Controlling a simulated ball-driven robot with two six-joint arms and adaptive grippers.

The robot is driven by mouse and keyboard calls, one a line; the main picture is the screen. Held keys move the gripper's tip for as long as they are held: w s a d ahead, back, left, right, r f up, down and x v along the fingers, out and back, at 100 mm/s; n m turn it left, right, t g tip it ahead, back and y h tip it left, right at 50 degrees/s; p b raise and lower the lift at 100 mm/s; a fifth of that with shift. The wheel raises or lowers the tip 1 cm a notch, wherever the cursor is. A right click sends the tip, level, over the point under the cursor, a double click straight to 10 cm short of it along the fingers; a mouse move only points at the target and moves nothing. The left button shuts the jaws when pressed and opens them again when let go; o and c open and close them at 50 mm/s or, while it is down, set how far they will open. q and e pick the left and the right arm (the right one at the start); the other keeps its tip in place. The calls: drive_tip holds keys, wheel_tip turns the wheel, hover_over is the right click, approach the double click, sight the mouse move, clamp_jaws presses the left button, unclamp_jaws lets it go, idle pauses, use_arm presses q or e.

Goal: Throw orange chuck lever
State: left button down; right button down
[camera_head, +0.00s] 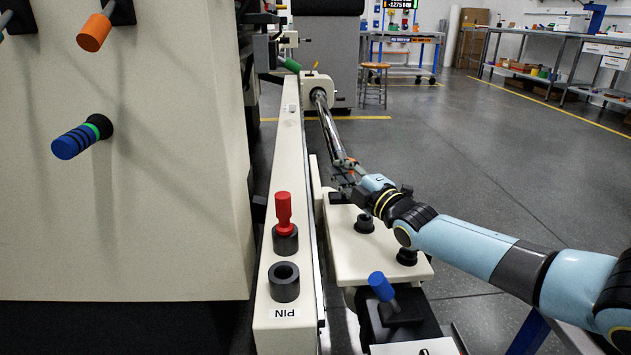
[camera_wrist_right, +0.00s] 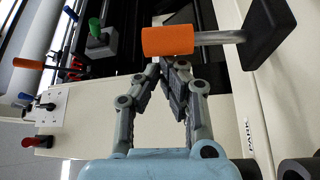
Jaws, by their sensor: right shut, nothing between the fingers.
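The orange lever handle (camera_wrist_right: 168,40) lies across the upper middle of the right wrist view. Its metal rod runs right to a black block (camera_wrist_right: 262,35). My right gripper (camera_wrist_right: 168,66) is shut and empty, with its fingertips just below the handle in that view. I cannot tell whether they touch it. In the head view my right gripper (camera_head: 343,176) is beyond the cream block, with a small bit of orange (camera_head: 347,163) beside it. My left gripper is not in view.
A red pin (camera_head: 284,212) stands in a black socket beside an empty socket (camera_head: 284,282) on the cream rail. A blue-knobbed lever (camera_head: 381,286) is in front. Another orange handle (camera_head: 94,32) and a blue knob (camera_head: 76,142) stick out at left. The floor (camera_head: 520,170) at right is open.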

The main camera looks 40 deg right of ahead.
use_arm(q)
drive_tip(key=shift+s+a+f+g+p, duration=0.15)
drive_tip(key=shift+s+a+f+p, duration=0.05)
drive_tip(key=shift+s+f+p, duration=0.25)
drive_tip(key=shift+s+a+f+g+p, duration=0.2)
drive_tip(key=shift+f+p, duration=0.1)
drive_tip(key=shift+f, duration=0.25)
use_arm(e)
drive_tip(key=shift+s+d+f+m, duration=0.1)
drive_tip(key=shift+s+d+m, duration=0.25)
drive_tip(key=shift+d, duration=0.35)
drive_tip(key=shift+s+d+m, duration=0.15)
drive_tip(key=shift+s+d, duration=0.3)
drive_tip(key=shift+d, duration=0.2)
